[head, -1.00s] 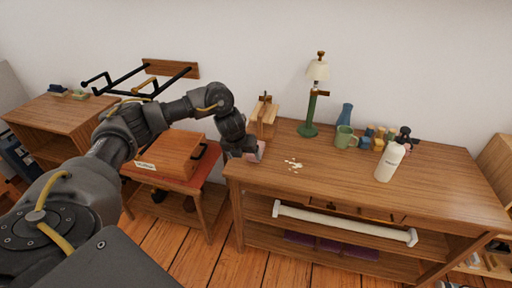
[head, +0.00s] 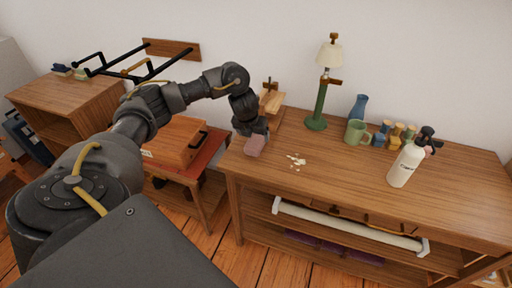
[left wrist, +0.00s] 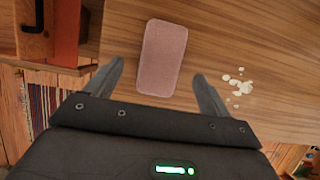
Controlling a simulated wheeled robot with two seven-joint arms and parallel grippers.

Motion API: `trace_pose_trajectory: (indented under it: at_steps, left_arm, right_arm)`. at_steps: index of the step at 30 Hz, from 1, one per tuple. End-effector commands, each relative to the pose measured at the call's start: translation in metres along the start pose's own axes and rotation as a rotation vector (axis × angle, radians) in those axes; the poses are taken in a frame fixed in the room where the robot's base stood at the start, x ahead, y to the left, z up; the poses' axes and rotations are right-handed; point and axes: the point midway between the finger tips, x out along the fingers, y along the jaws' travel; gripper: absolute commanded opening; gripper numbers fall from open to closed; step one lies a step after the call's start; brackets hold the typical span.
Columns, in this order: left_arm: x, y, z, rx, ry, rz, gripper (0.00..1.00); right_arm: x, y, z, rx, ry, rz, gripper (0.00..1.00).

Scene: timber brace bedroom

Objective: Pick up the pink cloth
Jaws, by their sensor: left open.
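The pink cloth (head: 255,145) is a small folded rectangle lying flat near the left end of the wooden table. In the left wrist view the cloth (left wrist: 162,57) lies beyond and between the two fingertips. My left gripper (left wrist: 160,78) is open and empty, with a finger on either side of the cloth's near end. In the head view my left gripper (head: 250,128) is right above and behind the cloth, and its fingers are mostly hidden. I cannot tell the exact height gap. My right gripper is not in view.
Pale crumbs (head: 297,160) lie right of the cloth. A green lamp (head: 318,110), a green mug (head: 356,132), a blue vase (head: 358,106), several small bottles and a white spray bottle (head: 405,165) stand farther right. A wooden box (head: 175,142) sits on a red-topped stand at left.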

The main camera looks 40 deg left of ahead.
Motion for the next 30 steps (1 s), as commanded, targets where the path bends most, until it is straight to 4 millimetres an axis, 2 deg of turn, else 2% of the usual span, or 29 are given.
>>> trace_pose_trajectory:
  at_steps: [3,7,13,18,26,30]
  left_arm:
    - [0.006,-0.001,0.0,0.001,0.0,-0.002,0.82]
    - [0.008,-0.002,0.0,0.002,0.001,-0.002,0.82]
    - [0.035,-0.001,-0.004,0.0,0.004,0.001,0.82]
    - [0.054,-0.002,-0.003,0.001,0.001,-0.002,0.82]
    - [0.057,-0.002,-0.003,0.004,0.0,-0.003,0.82]
    - [0.057,-0.002,-0.002,0.003,0.0,-0.003,0.66]
  right_arm:
    - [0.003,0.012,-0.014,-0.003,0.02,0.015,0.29]
    - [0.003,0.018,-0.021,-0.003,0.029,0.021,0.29]
    - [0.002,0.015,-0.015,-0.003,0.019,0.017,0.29]
    - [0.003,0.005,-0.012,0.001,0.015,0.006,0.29]
    - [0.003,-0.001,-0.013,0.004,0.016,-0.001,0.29]
    - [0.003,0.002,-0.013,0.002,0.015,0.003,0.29]
